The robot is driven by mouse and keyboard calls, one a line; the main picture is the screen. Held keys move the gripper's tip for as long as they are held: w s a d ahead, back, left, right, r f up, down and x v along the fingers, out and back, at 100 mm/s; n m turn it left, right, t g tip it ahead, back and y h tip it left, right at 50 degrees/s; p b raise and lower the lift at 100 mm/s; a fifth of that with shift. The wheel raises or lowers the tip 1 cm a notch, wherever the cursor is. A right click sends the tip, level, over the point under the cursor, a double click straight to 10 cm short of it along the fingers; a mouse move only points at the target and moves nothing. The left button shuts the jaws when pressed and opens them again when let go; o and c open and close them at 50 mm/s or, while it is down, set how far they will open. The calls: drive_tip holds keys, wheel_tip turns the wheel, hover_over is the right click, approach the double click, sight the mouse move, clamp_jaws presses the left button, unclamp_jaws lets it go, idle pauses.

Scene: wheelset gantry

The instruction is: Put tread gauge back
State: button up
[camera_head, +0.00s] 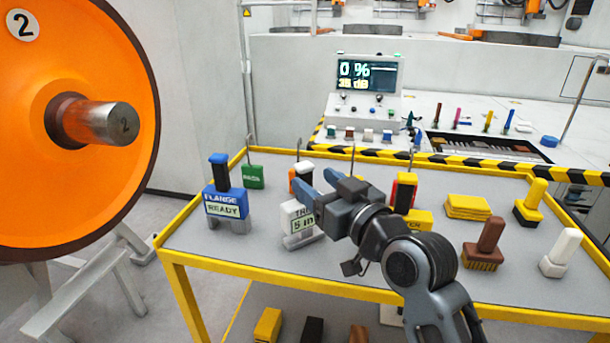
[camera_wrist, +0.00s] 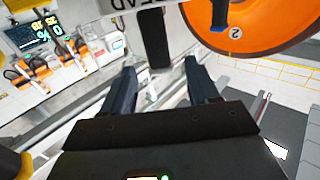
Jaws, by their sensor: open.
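The tread gauge (camera_head: 299,222), a pale block with a partly covered label reading "TR" and "5 m", stands upright on the grey top of the yellow-edged table (camera_head: 226,262). My gripper (camera_head: 318,188) is open just above and beside it and covers its upper right part. In the wrist view, part of the lettered gauge (camera_wrist: 125,5) shows at the top edge, and a black handle-like bar (camera_wrist: 156,40) reaches down toward the gap between my open fingertips (camera_wrist: 160,70). I cannot tell whether the fingers touch it.
The flange gauge (camera_head: 226,205), labelled "READY", stands to the left. A green block (camera_head: 253,176) is behind it. Yellow blocks (camera_head: 467,207), a brown brush (camera_head: 484,246) and a white-handled tool (camera_head: 560,252) stand to the right. A big orange wheel (camera_head: 85,165) fills the left.

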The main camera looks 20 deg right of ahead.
drive_tip(key=s, duration=0.3)
drive_tip(key=s+d, duration=0.1)
drive_tip(key=s, duration=0.1)
drive_tip(key=shift+s, duration=0.35)
drive_tip(key=s+f+m+g+h, duration=0.1)
drive_tip(key=s+f+h, duration=0.1)
drive_tip(key=s+f, duration=0.6)
drive_tip(key=s+f+m+g+h, duration=0.1)
drive_tip(key=s+f+m, duration=0.1)
drive_tip(key=s+f, duration=0.65)
drive_tip(key=s+r, duration=0.1)
drive_tip(key=s, duration=1)
drive_tip(key=s+a+r+n+g, duration=0.1)
drive_tip(key=s+r, duration=0.1)
drive_tip(key=s, duration=0.9)
drive_tip(key=shift+a+r, duration=0.15)
drive_tip(key=shift+r, duration=0.15)
